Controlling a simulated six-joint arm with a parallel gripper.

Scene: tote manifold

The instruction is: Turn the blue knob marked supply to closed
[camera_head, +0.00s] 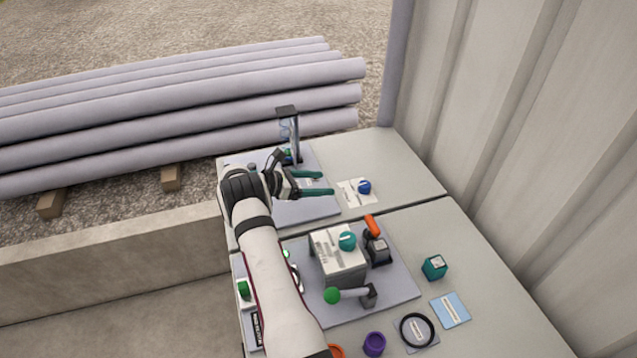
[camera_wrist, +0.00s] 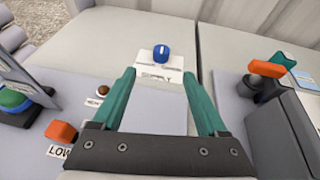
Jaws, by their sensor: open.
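The blue knob (camera_head: 364,187) stands on a white label plate (camera_head: 350,195) on the far table section. In the wrist view the blue knob (camera_wrist: 161,54) is ahead, with the plate reading SUPPLY (camera_wrist: 157,76) in front of it. My gripper (camera_head: 332,183) points toward the knob from the left, with its two teal fingers apart. In the wrist view my gripper (camera_wrist: 162,100) is open and empty, and the knob lies beyond the fingertips, between their lines. The knob is apart from both fingers. I cannot tell its exact setting.
A box with a teal knob (camera_head: 347,241), an orange-handled lever (camera_head: 371,226) and a green-ended lever (camera_head: 332,295) stand nearer. A post (camera_head: 295,135) rises behind my gripper. A teal cube (camera_head: 434,267) sits right. A corrugated wall (camera_head: 500,110) borders the table. Around the knob is clear.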

